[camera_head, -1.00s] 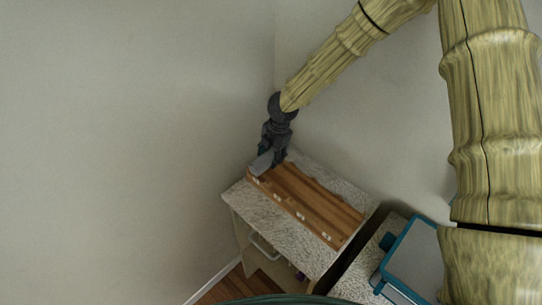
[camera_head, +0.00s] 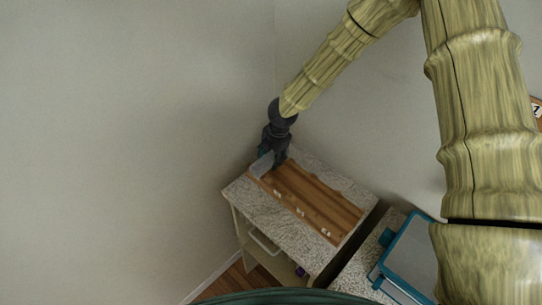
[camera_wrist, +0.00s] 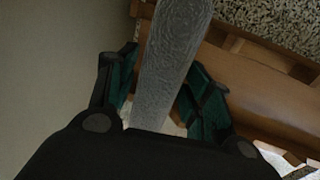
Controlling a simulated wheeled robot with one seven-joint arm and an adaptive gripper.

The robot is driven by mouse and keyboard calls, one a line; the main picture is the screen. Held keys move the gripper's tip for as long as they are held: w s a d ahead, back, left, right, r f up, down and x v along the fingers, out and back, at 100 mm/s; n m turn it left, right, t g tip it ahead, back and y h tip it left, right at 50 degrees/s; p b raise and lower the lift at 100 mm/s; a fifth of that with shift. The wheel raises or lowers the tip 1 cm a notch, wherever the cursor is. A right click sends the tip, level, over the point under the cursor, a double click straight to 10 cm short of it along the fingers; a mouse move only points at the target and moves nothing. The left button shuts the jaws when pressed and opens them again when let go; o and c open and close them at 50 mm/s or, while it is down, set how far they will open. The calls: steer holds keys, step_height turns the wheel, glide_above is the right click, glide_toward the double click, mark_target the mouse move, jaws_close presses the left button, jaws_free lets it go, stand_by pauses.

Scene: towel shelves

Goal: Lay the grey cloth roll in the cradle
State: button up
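The grey cloth roll (camera_wrist: 172,62) stands out between the teal fingers of my gripper (camera_wrist: 160,82) in the wrist view. The fingers sit against both its sides, so my gripper looks shut on it. In the head view the roll (camera_head: 261,165) is a small pale shape at the left end of the wooden cradle (camera_head: 318,203), just below my gripper (camera_head: 270,163). The cradle lies on a speckled stone top and also shows in the wrist view (camera_wrist: 265,95). I cannot tell whether the roll touches the cradle; its lower end is hidden by my gripper.
The speckled cabinet top (camera_head: 255,208) is clear in front of the cradle. A teal-framed grey panel (camera_head: 412,262) stands on another speckled surface at right. Walls stand close to the left and behind.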

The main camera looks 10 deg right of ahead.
steer(key=shift+o, duration=1)
steer(key=shift+r, duration=0.1)
steer(key=shift+r, duration=0.6)
steer(key=b+v, duration=0.2)
steer(key=v, duration=0.9)
steer(key=shift+r, duration=0.3)
